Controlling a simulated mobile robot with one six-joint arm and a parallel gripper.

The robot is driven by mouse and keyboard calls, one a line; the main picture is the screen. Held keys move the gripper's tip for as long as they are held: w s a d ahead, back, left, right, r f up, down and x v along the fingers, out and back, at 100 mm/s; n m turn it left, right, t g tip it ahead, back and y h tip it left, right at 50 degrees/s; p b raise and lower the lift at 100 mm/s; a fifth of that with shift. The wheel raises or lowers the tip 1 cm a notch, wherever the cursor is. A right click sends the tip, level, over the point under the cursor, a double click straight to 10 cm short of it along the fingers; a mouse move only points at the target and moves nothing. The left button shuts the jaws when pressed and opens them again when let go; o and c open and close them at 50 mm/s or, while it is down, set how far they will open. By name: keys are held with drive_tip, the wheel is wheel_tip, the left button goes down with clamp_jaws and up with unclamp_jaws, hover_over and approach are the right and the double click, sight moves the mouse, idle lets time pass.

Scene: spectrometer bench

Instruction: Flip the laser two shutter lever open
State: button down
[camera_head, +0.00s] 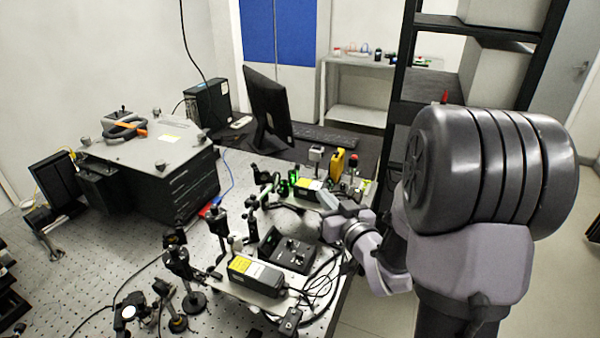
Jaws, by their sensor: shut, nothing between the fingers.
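My gripper (326,199) reaches in from the right over the bench and is shut and empty. Its tips are beside a black laser box (308,188) with a yellow label, close to its front right end. I cannot tell whether they touch it. A second black laser box (256,276) with a yellow label sits nearer the front on its own plate. Which box is laser two cannot be read here. The shutter lever is too small or hidden behind my gripper to make out.
The perforated optical bench (110,275) carries several posts and mounts left of the lasers. A black control box (287,250) and loose cables lie between the two lasers. A yellow upright piece (337,163) stands behind my gripper. A monitor (268,108) and a large grey instrument (155,165) stand farther back.

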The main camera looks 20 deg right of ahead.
sight(299, 167)
drive_tip(key=w, duration=0.4)
drive_tip(key=w+f+b, duration=0.1)
drive_tip(key=w, duration=0.9)
drive_tip(key=shift+f+b, duration=0.15)
drive_tip(key=shift+b, duration=0.15)
